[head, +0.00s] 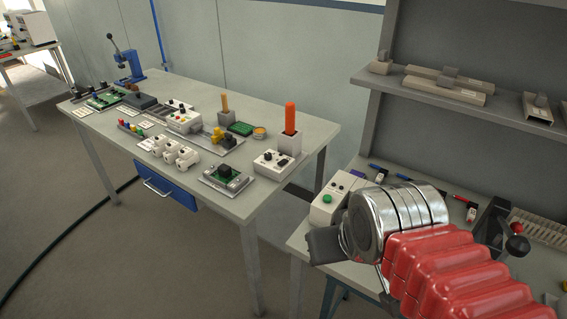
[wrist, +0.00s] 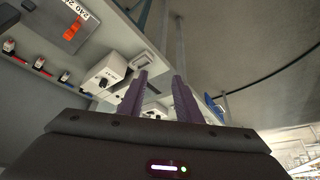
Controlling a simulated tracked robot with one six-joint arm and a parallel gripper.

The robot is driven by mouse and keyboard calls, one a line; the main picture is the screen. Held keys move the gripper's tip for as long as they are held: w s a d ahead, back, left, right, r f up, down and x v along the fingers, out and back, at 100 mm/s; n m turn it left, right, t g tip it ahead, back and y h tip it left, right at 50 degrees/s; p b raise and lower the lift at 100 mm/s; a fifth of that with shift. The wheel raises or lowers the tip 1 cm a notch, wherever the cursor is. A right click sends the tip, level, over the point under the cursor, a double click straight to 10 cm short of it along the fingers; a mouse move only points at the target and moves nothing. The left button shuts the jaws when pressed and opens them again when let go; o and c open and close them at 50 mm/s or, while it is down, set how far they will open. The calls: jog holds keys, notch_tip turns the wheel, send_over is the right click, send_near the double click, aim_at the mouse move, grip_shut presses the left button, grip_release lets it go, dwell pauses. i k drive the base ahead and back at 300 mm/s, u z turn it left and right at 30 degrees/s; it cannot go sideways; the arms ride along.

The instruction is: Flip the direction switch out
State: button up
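I cannot tell for certain which control is the direction switch. In the head view, a white box (head: 330,209) with a green button and dark controls stands at the left end of the right bench, just behind my gripper (head: 325,246). Several small toggle-like parts with red and dark ends (head: 471,211) lie along that bench. In the wrist view, a row of small red-and-dark switches (wrist: 38,64) and a white box with a round dark knob (wrist: 106,75) show at the left. My gripper (wrist: 163,97) has its two purple fingers apart with nothing between them.
An orange part on a grey lettered plate (wrist: 72,31) is at the wrist view's upper left. A black lever with a red ball (head: 516,228) stands at the right. A shelf (head: 465,95) hangs over the right bench. The left bench (head: 225,190) is crowded; a gap separates the benches.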

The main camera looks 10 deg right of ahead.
aim_at(282, 162)
jog(key=z, duration=0.35)
jog(key=k, duration=0.95)
jog(key=z, duration=0.6)
jog(key=k, duration=0.4)
jog(key=u, duration=0.4)
jog(key=i, duration=0.75)
jog(key=u, duration=1.15)
jog(key=i, duration=1.1)
jog(key=u, duration=0.35)
